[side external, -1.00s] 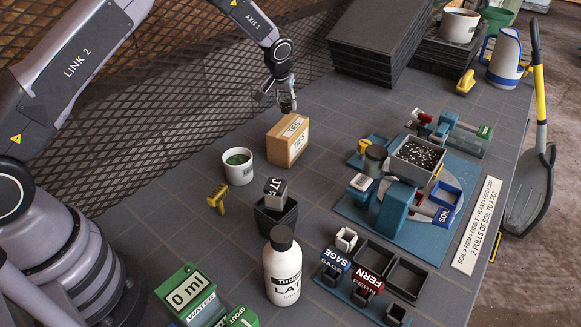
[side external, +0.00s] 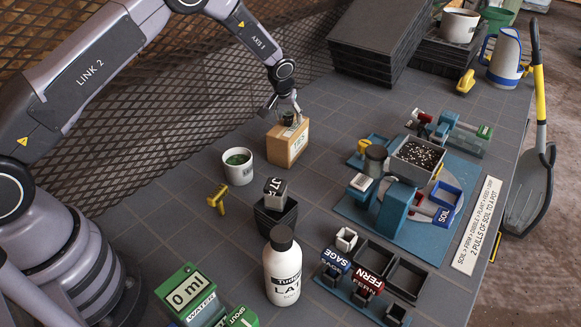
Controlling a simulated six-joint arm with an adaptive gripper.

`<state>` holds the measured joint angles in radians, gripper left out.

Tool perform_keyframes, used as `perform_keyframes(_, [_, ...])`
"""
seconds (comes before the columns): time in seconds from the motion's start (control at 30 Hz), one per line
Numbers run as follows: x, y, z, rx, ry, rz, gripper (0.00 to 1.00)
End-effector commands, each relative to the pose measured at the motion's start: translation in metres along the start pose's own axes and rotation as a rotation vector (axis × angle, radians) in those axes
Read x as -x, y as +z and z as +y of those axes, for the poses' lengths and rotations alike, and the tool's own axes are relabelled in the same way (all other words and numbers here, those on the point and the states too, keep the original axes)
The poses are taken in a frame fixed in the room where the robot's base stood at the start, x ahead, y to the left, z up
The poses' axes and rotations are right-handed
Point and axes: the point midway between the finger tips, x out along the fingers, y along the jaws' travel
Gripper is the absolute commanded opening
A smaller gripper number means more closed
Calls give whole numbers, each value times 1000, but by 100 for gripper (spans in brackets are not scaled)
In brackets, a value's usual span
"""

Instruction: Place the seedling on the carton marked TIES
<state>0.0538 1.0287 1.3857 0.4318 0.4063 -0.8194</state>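The carton marked TIES (side external: 287,148) is a tan box standing upright on the bench, its top partly covered by my gripper. My gripper (side external: 288,113) points down right over the carton's top. It is shut on the seedling (side external: 289,119), a small dark plug with a little green, mostly hidden between the fingers. The seedling's underside is at the carton's top face; I cannot tell whether it touches.
A black pot stack (side external: 275,218) and a white bottle (side external: 282,268) are in front. The blue soil mixer (side external: 400,205) is to the right.

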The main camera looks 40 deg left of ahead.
Motion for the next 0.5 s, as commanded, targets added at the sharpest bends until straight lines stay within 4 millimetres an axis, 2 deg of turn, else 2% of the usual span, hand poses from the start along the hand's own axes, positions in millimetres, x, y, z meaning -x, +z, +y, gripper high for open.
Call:
perform_keyframes(0.33, [5,-2,0,-1,0,1,54])
perform_keyframes(0.5, [32,-2,1,-1,1,2,54])
